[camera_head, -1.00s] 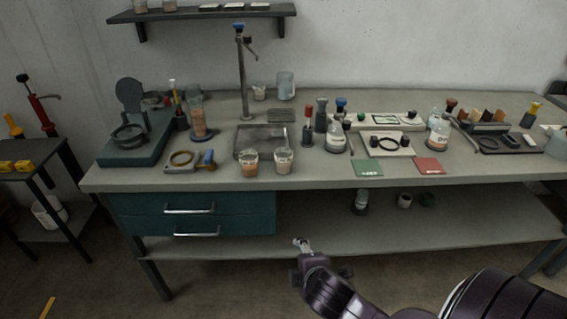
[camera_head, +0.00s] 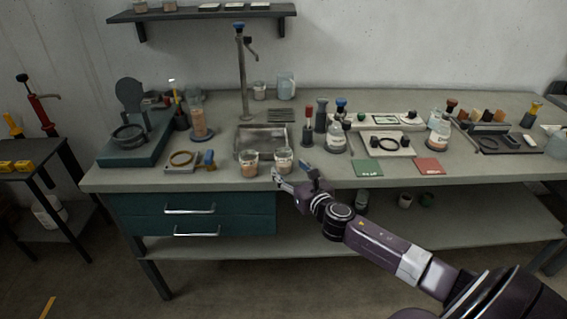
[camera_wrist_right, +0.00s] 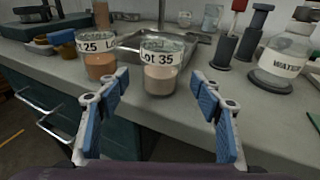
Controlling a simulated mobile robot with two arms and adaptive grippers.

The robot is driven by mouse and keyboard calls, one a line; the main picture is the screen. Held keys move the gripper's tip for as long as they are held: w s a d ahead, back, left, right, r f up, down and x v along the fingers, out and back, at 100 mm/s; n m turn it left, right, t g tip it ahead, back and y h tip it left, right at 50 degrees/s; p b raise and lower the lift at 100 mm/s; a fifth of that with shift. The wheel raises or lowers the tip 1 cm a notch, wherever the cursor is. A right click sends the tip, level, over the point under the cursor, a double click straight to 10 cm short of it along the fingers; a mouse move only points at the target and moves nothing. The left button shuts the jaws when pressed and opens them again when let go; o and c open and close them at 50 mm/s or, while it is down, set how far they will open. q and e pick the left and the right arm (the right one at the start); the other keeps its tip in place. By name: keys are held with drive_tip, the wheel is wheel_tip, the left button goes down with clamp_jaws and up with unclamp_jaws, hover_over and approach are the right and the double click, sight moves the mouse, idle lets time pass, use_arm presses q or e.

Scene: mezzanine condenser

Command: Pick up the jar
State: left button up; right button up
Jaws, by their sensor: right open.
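Two labelled jars stand side by side at the front edge of the bench, before the sink. The jar marked "Lot 35" (camera_wrist_right: 162,68) is clear with pinkish contents; it also shows in the head view (camera_head: 284,161). The jar marked "25" (camera_wrist_right: 98,56) has orange-brown contents and stands to its left (camera_head: 250,164). My right gripper (camera_wrist_right: 160,108) is open and empty. In the wrist view the Lot 35 jar appears between its fingers, a little beyond the tips. In the head view the right gripper (camera_head: 278,178) is at the bench's front edge. My left gripper is not in view.
The metal sink tray (camera_head: 262,140) lies behind the jars. To the right stand dark bottles (camera_head: 320,116) and the WATER bottle (camera_wrist_right: 278,68). A green card (camera_head: 367,168) and a red card (camera_head: 430,166) lie near the edge. Drawers with handles (camera_head: 190,209) are below.

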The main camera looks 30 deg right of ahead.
sight(287, 167)
drive_tip(key=shift+w+d, duration=0.15)
drive_tip(key=shift+w, duration=0.55)
drive_tip(key=shift+p+x, duration=0.3)
drive_tip(key=shift+x, duration=1.6)
drive_tip(key=shift+f, duration=0.15)
drive_tip(key=shift+c, duration=0.3)
drive_tip(key=c, duration=1.3)
